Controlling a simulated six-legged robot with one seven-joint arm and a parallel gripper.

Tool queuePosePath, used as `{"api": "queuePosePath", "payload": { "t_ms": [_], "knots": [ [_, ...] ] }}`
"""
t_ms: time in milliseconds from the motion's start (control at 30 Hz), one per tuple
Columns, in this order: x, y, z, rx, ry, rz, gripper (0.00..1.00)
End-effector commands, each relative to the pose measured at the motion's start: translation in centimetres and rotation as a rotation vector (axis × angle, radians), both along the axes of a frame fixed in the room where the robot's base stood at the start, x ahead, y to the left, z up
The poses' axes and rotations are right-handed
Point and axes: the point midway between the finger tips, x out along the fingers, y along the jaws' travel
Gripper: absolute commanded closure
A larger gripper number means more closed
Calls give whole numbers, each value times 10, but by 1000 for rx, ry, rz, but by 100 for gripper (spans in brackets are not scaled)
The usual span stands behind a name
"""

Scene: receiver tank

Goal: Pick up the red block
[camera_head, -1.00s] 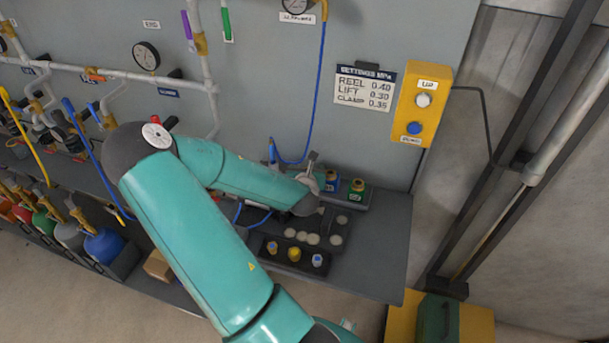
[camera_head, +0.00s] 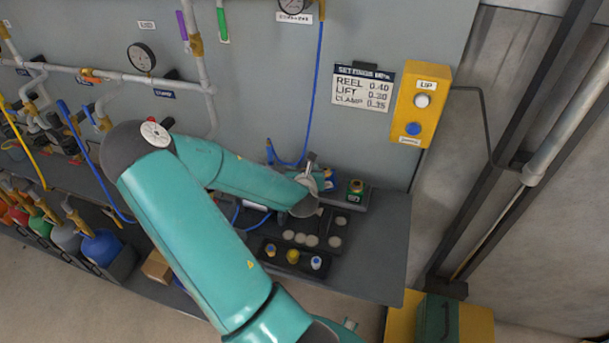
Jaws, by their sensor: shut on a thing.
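I see no red block that I can make out in the head view. My teal arm reaches to the right over the dark bench (camera_head: 375,250). My gripper (camera_head: 312,172) is at its grey end, beside the small fittings at the back of the bench. Only a little grey metal of it shows. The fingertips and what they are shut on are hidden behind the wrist.
A dark tray with several pale discs (camera_head: 334,242) and small yellow, blue and white caps (camera_head: 292,256) lies below my wrist. A yellow button box (camera_head: 421,103) hangs on the wall. The bench's right end is clear.

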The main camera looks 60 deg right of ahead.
Motion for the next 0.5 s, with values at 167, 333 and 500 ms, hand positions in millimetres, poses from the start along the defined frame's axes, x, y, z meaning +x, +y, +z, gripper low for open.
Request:
{"api": "queuePosePath", "payload": {
  "t_ms": [167,333,500],
  "knots": [
    [-1,3,0,16,13,0,83],
    [1,2,22,9,7,1,96],
    [12,14,47,6,3,5,96]
  ]
}}
